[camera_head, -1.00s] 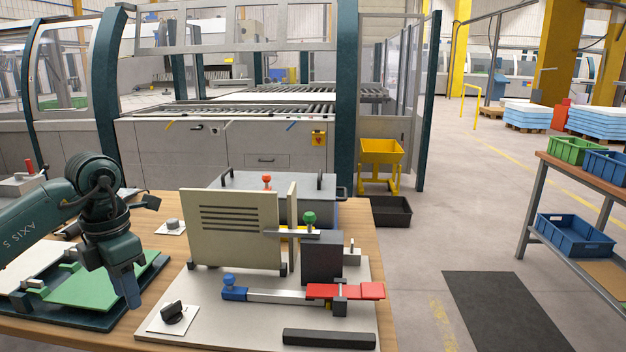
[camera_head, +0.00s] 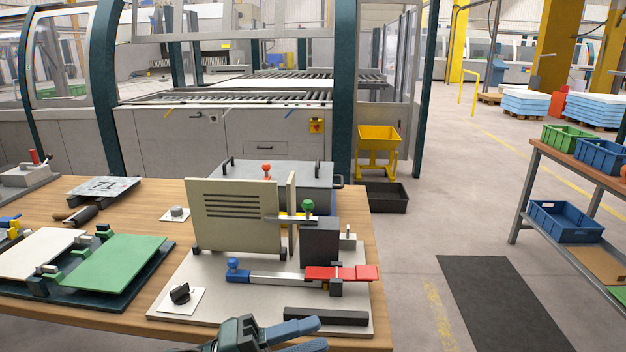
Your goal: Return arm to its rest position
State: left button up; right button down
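My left gripper (camera_head: 320,333) shows at the bottom edge, in front of the fixture plate (camera_head: 215,325), with its blue-grey fingers pointing right. A gap shows between the two fingers and nothing is seen between them. Most of my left arm is cut off below the frame. My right gripper is not in view. The fixture holds an upright beige louvred panel (camera_head: 235,225), a dark block (camera_head: 319,240), a red and blue clamp bar (camera_head: 280,278), a black knob (camera_head: 180,293) and a black bar (camera_head: 325,316).
A green plate (camera_head: 118,262) and a white plate (camera_head: 38,252) lie in a dark fixture at the table's left. A grey lidded box (camera_head: 275,178) stands behind the panel. A shelf with blue bins (camera_head: 565,222) is at right. The floor between has a dark mat (camera_head: 500,300).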

pick_arm(q)
jog(key=a+f+n+t+y+p, duration=0.1)
jog(key=a+f+n+t+y, duration=0.4)
jog(key=n, duration=0.7)
jog(key=a+f+n+t+y+p, duration=0.1)
jog(key=a+f+n+t+y, duration=0.3)
jog(key=f+n+t+y, duration=0.6)
jog(key=s+a+f+n+g+y, duration=0.2)
jog(key=s+a+f+n+g, duration=0.2)
jog(key=s+f+n+g, duration=0.4)
jog(key=s, duration=0.3)
jog(key=shift+s+f+n, duration=0.2)
jog(key=shift+f+n, duration=0.05)
jog(key=shift+n, duration=0.15)
